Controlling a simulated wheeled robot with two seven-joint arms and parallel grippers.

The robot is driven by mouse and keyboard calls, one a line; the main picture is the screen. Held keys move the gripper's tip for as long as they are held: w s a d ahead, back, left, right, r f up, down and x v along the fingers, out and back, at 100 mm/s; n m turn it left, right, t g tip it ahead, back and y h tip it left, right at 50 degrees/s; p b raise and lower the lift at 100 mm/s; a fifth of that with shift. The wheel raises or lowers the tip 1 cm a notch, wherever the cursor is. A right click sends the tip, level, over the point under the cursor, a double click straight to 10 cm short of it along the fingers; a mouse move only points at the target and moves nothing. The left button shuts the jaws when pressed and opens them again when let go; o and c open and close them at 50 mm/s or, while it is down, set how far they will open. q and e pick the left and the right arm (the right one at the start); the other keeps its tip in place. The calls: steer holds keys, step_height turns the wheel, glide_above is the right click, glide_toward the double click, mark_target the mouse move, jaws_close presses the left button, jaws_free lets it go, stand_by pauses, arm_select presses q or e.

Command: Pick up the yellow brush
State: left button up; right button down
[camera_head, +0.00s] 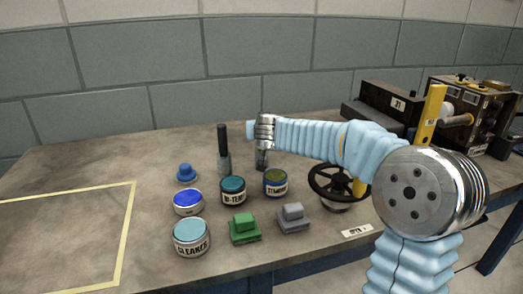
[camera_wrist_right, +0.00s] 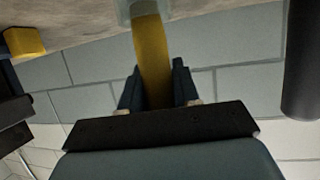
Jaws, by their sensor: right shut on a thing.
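In the right wrist view the yellow brush (camera_wrist_right: 152,50) shows as a yellow handle with a pale grey part at its table end. My right gripper (camera_wrist_right: 156,70) is shut on this handle, with a dark finger on each side. In the head view my right arm reaches in from the right, and its silver wrist hides the fingers and the yellow handle. Only a grey upright piece (camera_head: 262,160) shows below the wrist; I cannot tell whether its lower end touches the table. My left gripper is not in view.
A black-handled brush (camera_head: 222,140) stands just left of my wrist. Several tins, including a teal one (camera_head: 233,191), a green block (camera_head: 244,229) and a grey block (camera_head: 292,218) lie in front. A black handwheel (camera_head: 318,184) is to the right. The taped area (camera_head: 60,240) at left is empty.

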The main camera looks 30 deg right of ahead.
steer(key=shift+r, duration=0.1)
step_height(320, 180, up, 10)
steer(key=p, duration=0.3)
steer(key=shift+a, duration=0.1)
stand_by(1.7)
